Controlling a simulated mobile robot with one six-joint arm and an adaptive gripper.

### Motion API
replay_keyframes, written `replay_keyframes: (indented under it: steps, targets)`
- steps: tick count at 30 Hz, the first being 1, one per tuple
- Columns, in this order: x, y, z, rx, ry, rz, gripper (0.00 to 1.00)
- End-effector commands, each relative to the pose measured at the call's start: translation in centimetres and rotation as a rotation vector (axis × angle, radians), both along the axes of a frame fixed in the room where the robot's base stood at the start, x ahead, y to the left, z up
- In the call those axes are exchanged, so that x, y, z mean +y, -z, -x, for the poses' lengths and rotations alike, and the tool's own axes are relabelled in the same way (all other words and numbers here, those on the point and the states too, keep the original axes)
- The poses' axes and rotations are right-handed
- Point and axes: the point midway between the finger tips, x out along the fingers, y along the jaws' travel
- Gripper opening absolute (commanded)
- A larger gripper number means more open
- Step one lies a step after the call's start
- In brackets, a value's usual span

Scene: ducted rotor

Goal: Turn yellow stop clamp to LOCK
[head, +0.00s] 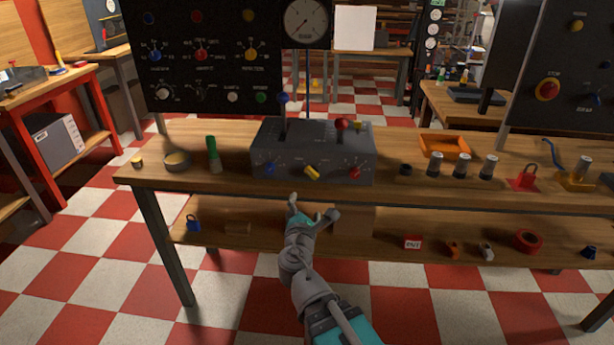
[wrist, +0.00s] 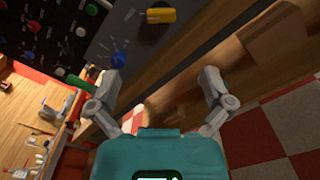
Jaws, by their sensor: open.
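A yellow handle (head: 312,173), apparently the stop clamp, is on the lower front face of the dark grey control box (head: 340,150), between a blue knob and a red knob. It slants down to the right in the head view. In the wrist view the yellow handle (wrist: 161,15) shows near the top edge, beyond the fingertips. The labels are too small to read. My gripper (head: 314,207) is open and empty, below and in front of the box near the bench's front edge. In the wrist view its two fingers (wrist: 161,78) are spread wide, apart from the handle.
The wooden bench (head: 230,180) carries a green-handled tool (head: 213,154) and a round tin (head: 177,160) at left. An orange tray (head: 444,146) and several dark cylinders stand at right. A lower shelf (head: 270,240) holds a blue padlock (head: 193,223) and other parts.

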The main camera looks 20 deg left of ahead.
Motion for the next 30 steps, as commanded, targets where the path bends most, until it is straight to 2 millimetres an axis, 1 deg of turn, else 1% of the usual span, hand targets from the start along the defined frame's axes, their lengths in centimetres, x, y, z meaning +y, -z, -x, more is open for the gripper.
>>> replay_keyframes:
  steps: [7,11,17,30]
  targets:
    - [-0.1,0.0,-0.5,0.001,-0.002,-0.001,1.0]
    - [0.2,0.0,-1.6,0.001,-0.002,-0.002,1.0]
    - [0.9,0.0,-4.2,0.001,-0.002,-0.002,1.0]
    - [2.5,0.0,-10.6,0.001,-0.004,-0.002,1.0]
